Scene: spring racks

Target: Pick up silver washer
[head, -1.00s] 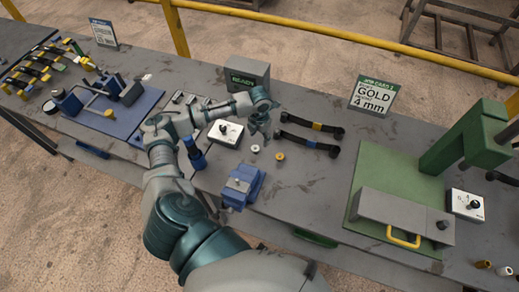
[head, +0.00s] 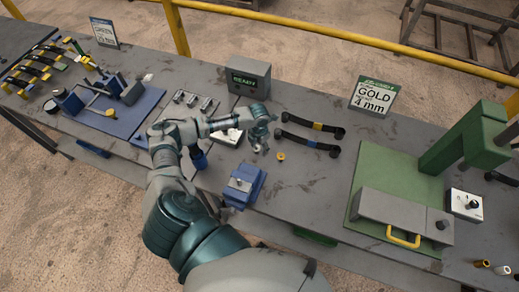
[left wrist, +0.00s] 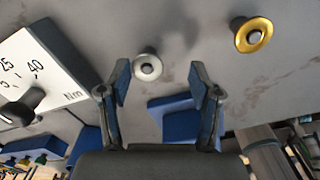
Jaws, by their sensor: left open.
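My right gripper is not in view.
A blue block fixture (head: 243,186) stands close in front of the gripper. A white dial box (left wrist: 38,68) is to its left. Two dark bars (head: 312,143) lie to the right.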

